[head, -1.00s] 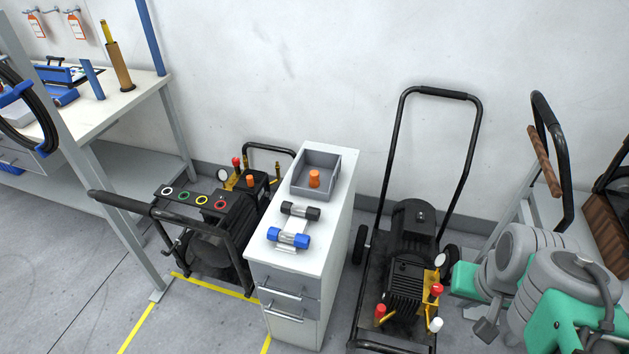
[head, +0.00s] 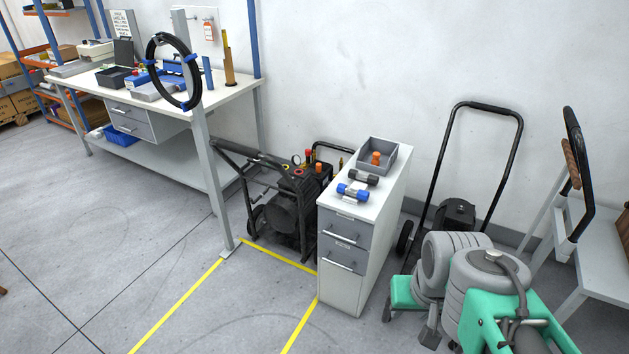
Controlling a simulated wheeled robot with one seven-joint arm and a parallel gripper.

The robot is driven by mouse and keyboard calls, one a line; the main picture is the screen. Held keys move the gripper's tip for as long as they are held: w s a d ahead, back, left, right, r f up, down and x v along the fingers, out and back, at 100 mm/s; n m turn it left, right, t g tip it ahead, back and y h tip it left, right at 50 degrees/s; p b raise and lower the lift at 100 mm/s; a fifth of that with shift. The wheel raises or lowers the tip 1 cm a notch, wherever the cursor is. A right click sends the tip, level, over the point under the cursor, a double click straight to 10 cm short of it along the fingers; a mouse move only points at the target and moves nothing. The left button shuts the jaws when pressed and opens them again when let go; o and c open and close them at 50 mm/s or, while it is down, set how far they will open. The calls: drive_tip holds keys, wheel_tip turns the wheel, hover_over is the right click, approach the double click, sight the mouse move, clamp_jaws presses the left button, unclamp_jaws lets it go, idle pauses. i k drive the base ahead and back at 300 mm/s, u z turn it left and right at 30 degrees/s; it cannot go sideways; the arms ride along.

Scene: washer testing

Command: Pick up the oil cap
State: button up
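An orange cap (head: 376,158), which looks like the oil cap, stands in a grey open tray (head: 391,163) on top of a narrow white cabinet. A second, smaller orange cap (head: 318,168) shows on the black machine left of the cabinet. My grey and green arm is folded at the lower right, well apart from the tray and in front of the cabinet's right side. A small dark grey part at its lower left may belong to my gripper, but its fingers cannot be made out. Nothing is seen held.
Dumbbell-shaped parts with blue (head: 352,193) and black (head: 363,177) ends lie on the cabinet (head: 345,255) in front of the tray. A black-handled cart (head: 455,213) stands right of it. A workbench (head: 235,97) stands at left. Floor at front left is clear.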

sight(376, 155)
drive_tip(key=u, duration=1.2)
drive_tip(key=i, duration=2)
drive_tip(key=z, duration=1.35)
drive_tip(key=i, duration=0.7)
drive_tip(key=z, duration=0.65)
